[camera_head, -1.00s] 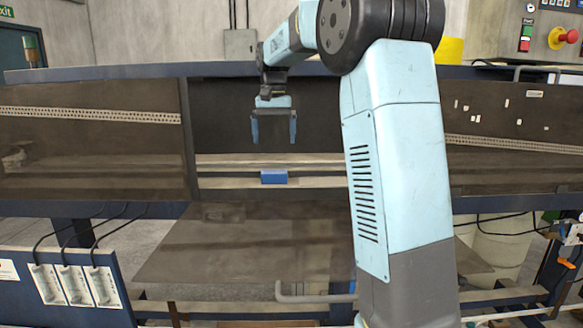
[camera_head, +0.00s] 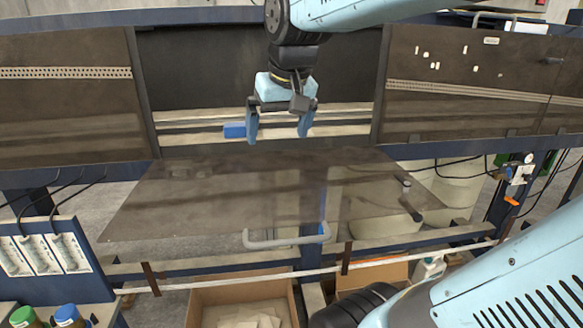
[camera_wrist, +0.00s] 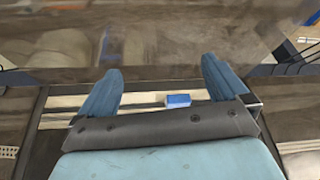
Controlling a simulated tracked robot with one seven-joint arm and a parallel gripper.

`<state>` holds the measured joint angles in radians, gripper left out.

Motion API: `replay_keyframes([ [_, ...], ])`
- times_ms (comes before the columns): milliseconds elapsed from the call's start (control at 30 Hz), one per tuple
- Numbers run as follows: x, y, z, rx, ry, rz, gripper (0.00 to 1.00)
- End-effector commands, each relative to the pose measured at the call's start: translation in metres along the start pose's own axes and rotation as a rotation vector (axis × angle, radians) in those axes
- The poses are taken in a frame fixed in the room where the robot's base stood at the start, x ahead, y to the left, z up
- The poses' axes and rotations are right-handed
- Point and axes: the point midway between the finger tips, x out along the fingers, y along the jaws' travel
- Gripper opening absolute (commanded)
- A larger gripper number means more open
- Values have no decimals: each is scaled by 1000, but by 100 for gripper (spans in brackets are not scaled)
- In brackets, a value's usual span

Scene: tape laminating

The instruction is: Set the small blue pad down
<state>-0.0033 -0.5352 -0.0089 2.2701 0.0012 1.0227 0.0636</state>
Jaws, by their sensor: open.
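The small blue pad (camera_head: 235,130) rests on the pale rail ledge at the back of the workbench. In the head view it sits just left of my gripper's left finger. My gripper (camera_head: 278,132) is open and empty, pointing down, nearer to the camera than the ledge. In the wrist view the pad (camera_wrist: 178,100) shows on the pale ledge, beyond the space between the two spread blue fingers (camera_wrist: 160,85). Nothing is between the fingers, and they look apart from the pad.
A dark, partly see-through panel (camera_head: 240,200) lies in front of the ledge, with a grey handle (camera_head: 287,238) at its front edge. Dark panels flank the opening. Below are a cardboard box (camera_head: 240,290) and, at the lower left, bottles with coloured caps (camera_head: 66,315).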

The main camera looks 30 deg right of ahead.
Motion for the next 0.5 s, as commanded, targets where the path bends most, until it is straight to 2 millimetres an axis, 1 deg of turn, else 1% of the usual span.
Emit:
replay_keyframes([
  [33,2,1,18,-12,20,-1,100],
  [100,6,2,38,-28,44,-1,100],
  [200,13,4,61,-48,74,-1,100],
  [333,20,4,80,-63,98,0,100],
  [500,23,4,87,-71,108,0,100],
])
